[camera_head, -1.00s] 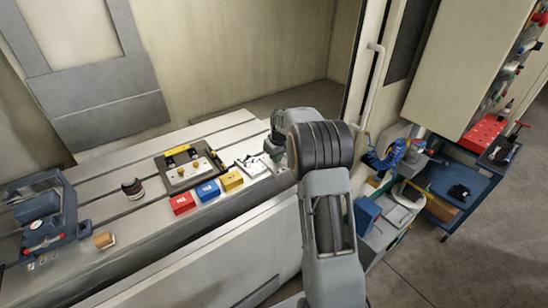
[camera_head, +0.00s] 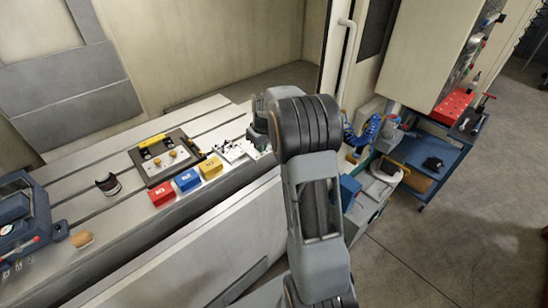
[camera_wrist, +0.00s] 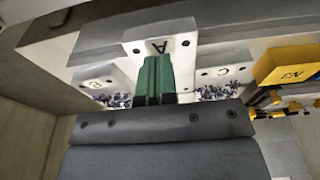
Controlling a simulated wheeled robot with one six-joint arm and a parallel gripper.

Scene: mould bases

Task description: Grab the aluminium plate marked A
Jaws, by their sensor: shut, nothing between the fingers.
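The aluminium plate marked A (camera_wrist: 185,42) is a pale plate with dark holes, lying upside down in the wrist view at top centre. My gripper (camera_wrist: 157,62) has green fingers that are closed together and empty; they overlap the lower part of plate A in the picture. I cannot tell whether they touch it. In the head view the pale plates (camera_head: 232,151) show beside my arm, which hides part of that area and my fingertips.
A yellow block (camera_head: 210,167), a blue block (camera_head: 187,180) and a red block (camera_head: 163,193) stand along the front of the slotted table (camera_head: 130,222). A dark fixture (camera_head: 152,170) lies behind them. A blue vise (camera_head: 22,215) is at far left.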

